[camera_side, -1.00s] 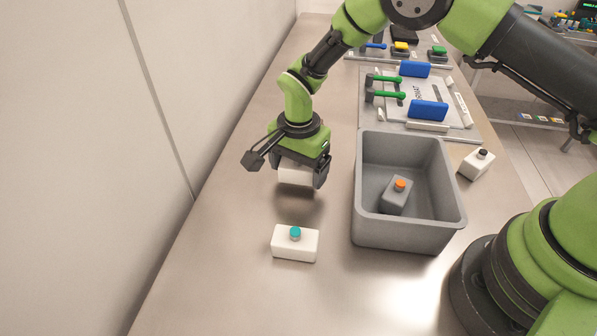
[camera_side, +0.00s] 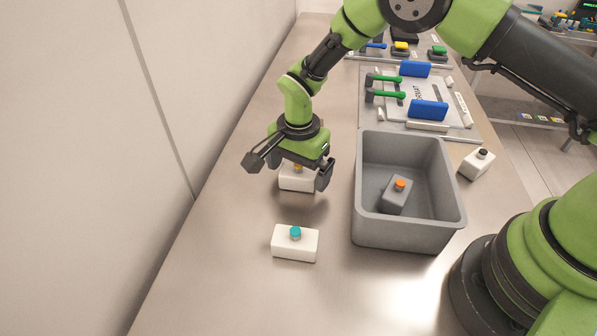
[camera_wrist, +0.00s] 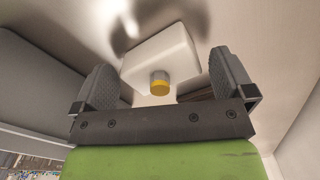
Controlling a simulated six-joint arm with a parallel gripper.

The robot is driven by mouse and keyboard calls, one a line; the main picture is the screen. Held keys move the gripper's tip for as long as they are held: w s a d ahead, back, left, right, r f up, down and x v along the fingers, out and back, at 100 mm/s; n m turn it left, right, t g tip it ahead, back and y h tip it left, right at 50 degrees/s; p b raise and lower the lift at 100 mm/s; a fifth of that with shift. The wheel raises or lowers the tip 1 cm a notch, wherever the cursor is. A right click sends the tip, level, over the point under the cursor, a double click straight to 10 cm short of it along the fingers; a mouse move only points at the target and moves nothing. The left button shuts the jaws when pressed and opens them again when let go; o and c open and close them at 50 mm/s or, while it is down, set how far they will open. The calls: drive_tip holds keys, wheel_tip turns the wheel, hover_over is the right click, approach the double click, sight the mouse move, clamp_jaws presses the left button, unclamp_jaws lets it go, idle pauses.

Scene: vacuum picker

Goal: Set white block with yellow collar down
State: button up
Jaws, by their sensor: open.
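The white block with the yellow collar (camera_side: 297,180) is under my gripper on the metal table, left of the grey bin. Its top is partly hidden by my gripper in the side view. In the wrist view the white block (camera_wrist: 165,55) shows its yellow collar (camera_wrist: 160,82) between the fingers. My gripper (camera_side: 290,172) is open, with a finger on each side of the block and a gap to the block on both sides in the wrist view (camera_wrist: 165,80).
A grey bin (camera_side: 362,200) holds a grey block with an orange collar (camera_side: 397,196). A white block with a teal collar (camera_side: 295,243) lies in front. A white block with a black collar (camera_side: 476,164) stands right of the bin. A fixture board (camera_side: 467,133) lies behind.

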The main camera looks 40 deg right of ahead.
wheel_tip(320, 180, up, 11)
wheel_tip(320, 180, up, 8)
drive_tip(key=n+t, duration=0.1)
drive_tip(key=n, duration=0.1)
hover_over(316, 172)
drive_tip(key=s+d+r+n+t+y, duration=0.1)
drive_tip(key=s+d+r, duration=0.1)
drive_tip(key=s+r, duration=0.15)
drive_tip(key=s+d+r+n+t, duration=0.1)
drive_tip(key=s+d+r, duration=0.15)
drive_tip(key=r, duration=0.25)
drive_tip(key=s+d+r+n+t+y, duration=0.1)
drive_tip(key=s+n+t, duration=0.3)
drive_tip(key=s, duration=1)
drive_tip(key=shift+s+d+r+n, duration=0.3)
drive_tip(key=shift+d+r+n, duration=0.2)
drive_tip(key=shift+n, duration=0.2)
